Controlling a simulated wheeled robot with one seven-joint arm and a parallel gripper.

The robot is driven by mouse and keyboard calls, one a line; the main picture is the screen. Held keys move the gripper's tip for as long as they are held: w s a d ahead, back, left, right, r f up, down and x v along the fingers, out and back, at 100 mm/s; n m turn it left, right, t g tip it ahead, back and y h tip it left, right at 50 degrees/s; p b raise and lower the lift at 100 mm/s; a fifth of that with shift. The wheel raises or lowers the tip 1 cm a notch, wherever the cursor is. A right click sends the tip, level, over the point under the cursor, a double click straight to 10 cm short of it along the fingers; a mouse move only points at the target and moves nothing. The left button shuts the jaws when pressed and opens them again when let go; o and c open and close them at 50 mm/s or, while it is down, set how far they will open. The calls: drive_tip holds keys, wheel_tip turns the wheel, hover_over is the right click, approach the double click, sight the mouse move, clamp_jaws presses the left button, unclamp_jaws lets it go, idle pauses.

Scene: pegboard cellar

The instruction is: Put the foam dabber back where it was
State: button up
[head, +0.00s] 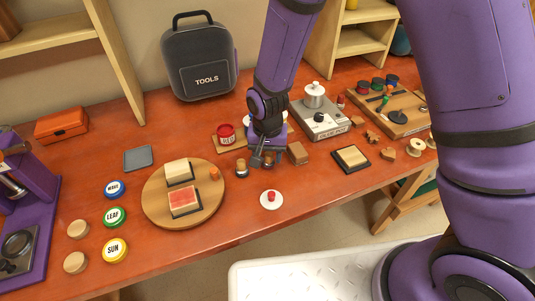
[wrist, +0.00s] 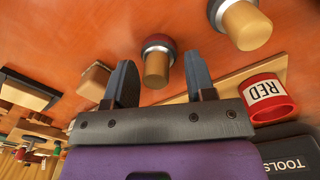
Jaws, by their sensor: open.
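Two dabbers with pale wooden handles stand on the orange table. One, with a dark red and grey collar (wrist: 157,62), lies between the two fingers of my gripper (wrist: 160,80) in the wrist view, apart from both. In the head view my gripper (head: 262,160) hangs low over the table and partly hides it. The other dabber (head: 242,169), with a grey collar, stands just left of my gripper; it also shows at the top of the wrist view (wrist: 242,22). My gripper is open and empty. I cannot tell which one is the task's dabber.
A red jar (head: 226,134) stands on a wooden board behind left. A brown block (head: 297,153) is close to the right. A round board (head: 151,204) with two pads lies left; a white disc (head: 271,200) lies in front. Bare tabletop surrounds the disc.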

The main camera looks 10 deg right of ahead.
sight(268, 153)
wheel_tip(268, 153, up, 12)
idle(0.5)
drive_tip(key=s+d+r+n+t+y, duration=0.1)
drive_tip(key=s+d+r, duration=0.1)
drive_tip(key=d+r, duration=0.55)
drive_tip(key=s+d+r+t, duration=0.1)
drive_tip(key=s+d+r, duration=0.2)
drive_tip(key=d+r, duration=0.5)
drive_tip(key=s+d+r+t, duration=0.1)
drive_tip(key=s+d+r, duration=0.3)
drive_tip(key=s, duration=0.2)
drive_tip(key=s+d+r+n+t+h, duration=0.1)
drive_tip(key=s+d+r+t, duration=0.1)
drive_tip(key=s+d+r, duration=0.2)
drive_tip(key=s+d, duration=0.1)
drive_tip(key=s, duration=0.2)
drive_tip(key=shift+s+r, duration=0.15)
drive_tip(key=shift+s, duration=0.15)
